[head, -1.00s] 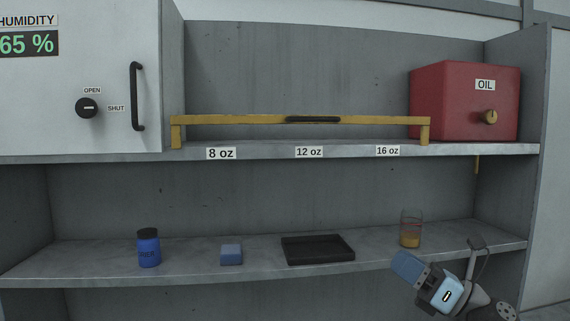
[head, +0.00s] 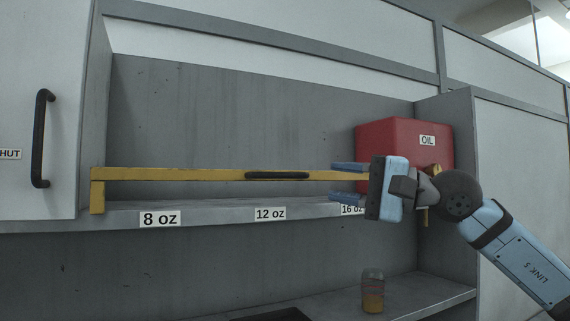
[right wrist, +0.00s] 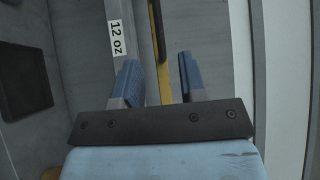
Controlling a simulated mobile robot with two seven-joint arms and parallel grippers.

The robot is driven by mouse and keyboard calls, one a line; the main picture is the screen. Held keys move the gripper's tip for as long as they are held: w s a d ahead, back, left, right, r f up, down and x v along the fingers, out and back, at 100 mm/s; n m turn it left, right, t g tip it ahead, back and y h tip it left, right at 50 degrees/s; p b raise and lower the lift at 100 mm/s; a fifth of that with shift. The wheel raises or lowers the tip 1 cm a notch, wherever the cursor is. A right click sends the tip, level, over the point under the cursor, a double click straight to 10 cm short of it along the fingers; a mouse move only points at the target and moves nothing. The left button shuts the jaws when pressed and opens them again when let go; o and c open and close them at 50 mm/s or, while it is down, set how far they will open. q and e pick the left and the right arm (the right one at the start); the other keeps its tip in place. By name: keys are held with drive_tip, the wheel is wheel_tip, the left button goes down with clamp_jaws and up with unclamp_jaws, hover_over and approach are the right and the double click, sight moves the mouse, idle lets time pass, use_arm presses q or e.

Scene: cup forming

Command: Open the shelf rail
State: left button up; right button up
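The yellow shelf rail (head: 180,174) runs across the front of the upper shelf, with a black handle (head: 277,175) at its middle. My right gripper (head: 346,182) is open at the right part of the rail, fingers pointing left toward the handle. In the head view it is right of the handle and apart from it. In the right wrist view the rail (right wrist: 163,75) lies between the two open fingers (right wrist: 160,80), with the black handle (right wrist: 157,30) beyond their tips. The rail's right end is hidden behind my gripper. My left gripper is not in view.
A red OIL box (head: 385,137) stands behind my right gripper. The upper shelf edge (head: 210,214) carries the 8 oz, 12 oz and 16 oz labels. Below, a glass (head: 372,292) stands on the lower shelf, near a dark tray (head: 270,315). A cabinet door with a black handle (head: 40,138) is at left.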

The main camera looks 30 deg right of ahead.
sight(291, 176)
drive_tip(key=p+x, duration=0.2)
drive_tip(key=x, duration=0.6)
drive_tip(key=shift+w+a+p, duration=0.15)
drive_tip(key=shift+a+p, duration=0.05)
drive_tip(key=shift+p, duration=0.2)
drive_tip(key=shift+w+a, duration=0.45)
drive_tip(key=shift+w, duration=0.05)
drive_tip(key=shift+f, duration=0.1)
clamp_jaws()
